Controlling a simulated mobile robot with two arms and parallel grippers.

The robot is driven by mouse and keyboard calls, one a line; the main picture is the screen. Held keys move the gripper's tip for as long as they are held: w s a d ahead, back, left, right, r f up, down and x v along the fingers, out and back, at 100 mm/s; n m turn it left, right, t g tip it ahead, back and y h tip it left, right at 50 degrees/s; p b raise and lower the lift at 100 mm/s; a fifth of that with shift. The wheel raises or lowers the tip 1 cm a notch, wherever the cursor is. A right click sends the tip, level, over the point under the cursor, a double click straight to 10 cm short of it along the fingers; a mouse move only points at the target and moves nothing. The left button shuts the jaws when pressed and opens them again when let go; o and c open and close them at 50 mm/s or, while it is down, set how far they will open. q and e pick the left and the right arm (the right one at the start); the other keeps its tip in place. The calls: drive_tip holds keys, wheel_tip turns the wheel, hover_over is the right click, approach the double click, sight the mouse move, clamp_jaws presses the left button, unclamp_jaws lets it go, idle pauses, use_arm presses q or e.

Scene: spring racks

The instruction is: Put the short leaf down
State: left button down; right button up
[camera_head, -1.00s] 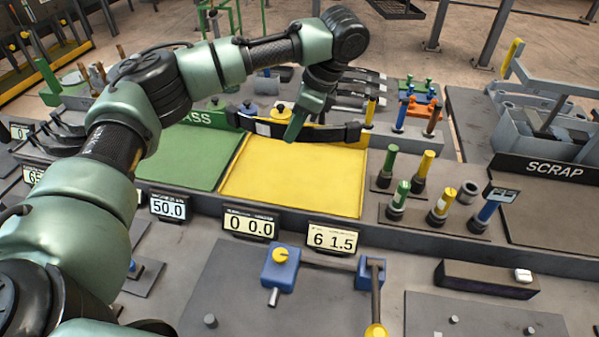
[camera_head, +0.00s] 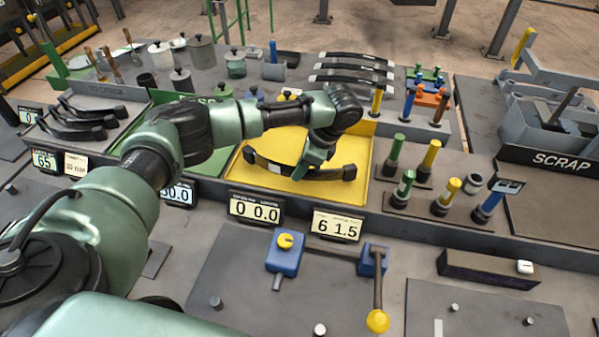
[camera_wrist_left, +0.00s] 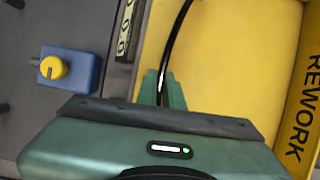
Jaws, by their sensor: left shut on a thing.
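The short leaf (camera_head: 270,167) is a dark, curved strip with thicker black ends and a pale label. My left gripper (camera_head: 309,170) is shut on it near its middle, pointing down over the yellow tray (camera_head: 366,190). The leaf lies within the tray's outline; I cannot tell whether it touches the tray floor. In the left wrist view, the gripper fingers (camera_wrist_left: 163,88) pinch the thin leaf (camera_wrist_left: 175,35) edge-on, and the tray wall (camera_wrist_left: 301,110) reads REWORK. My right gripper is not in view.
A green tray (camera_head: 140,135) is partly hidden behind my left arm. Several dark leaves (camera_head: 350,67) lie behind the yellow tray, and others (camera_head: 80,122) at the left. Coloured pegs (camera_head: 430,155) stand to its right, near the SCRAP area (camera_head: 560,195). Displays (camera_head: 255,208) stand in front.

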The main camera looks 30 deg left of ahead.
use_arm(q)
drive_tip(key=shift+f, duration=0.9)
drive_tip(key=c, duration=1.5)
unclamp_jaws()
drive_tip(key=shift+f, duration=0.1)
drive_tip(key=shift+c, duration=0.2)
